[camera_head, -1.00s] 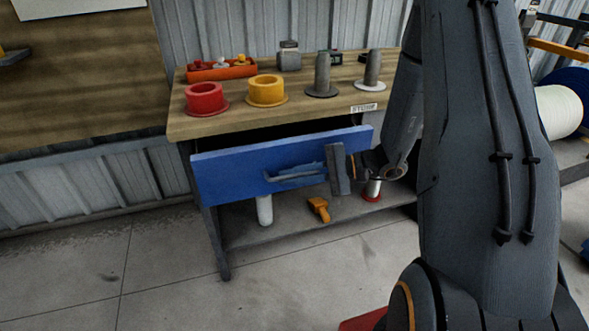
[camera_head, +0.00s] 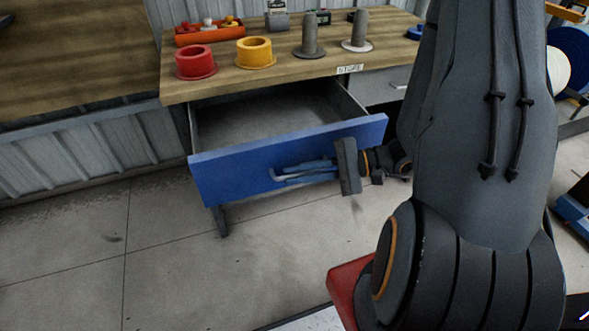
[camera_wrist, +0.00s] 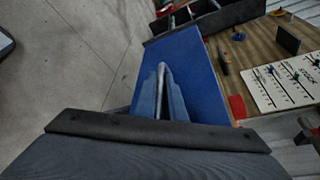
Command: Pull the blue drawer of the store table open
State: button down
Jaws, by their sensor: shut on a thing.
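The blue drawer (camera_head: 236,172) of the store table (camera_head: 290,73) stands well out from the table, and its grey inside (camera_head: 262,118) shows empty where visible. My gripper (camera_head: 300,172) is in front of the drawer's face, its fingers shut on the bar handle (camera_head: 276,175). In the wrist view my gripper (camera_wrist: 163,98) reaches to the grey handle (camera_wrist: 163,72) on the blue front (camera_wrist: 195,75). The fingers hide part of the handle.
On the table top stand a red flanged ring (camera_head: 196,62), a yellow one (camera_head: 254,53), an orange tray (camera_head: 209,32) and two grey posts. A grey drawer (camera_head: 372,87) to the right looks shut. Floor in front at left is clear.

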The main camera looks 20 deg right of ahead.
jog(key=shift+w+d, duration=0.2)
jog(key=shift+d, duration=0.05)
jog(key=c, duration=2.1)
grip_release()
jog(key=shift+d, duration=0.1)
jog(key=v, duration=0.7)
jog(key=shift+s+d+r, duration=0.1)
jog(key=shift+s+d, duration=0.1)
jog(key=shift+d, duration=0.05)
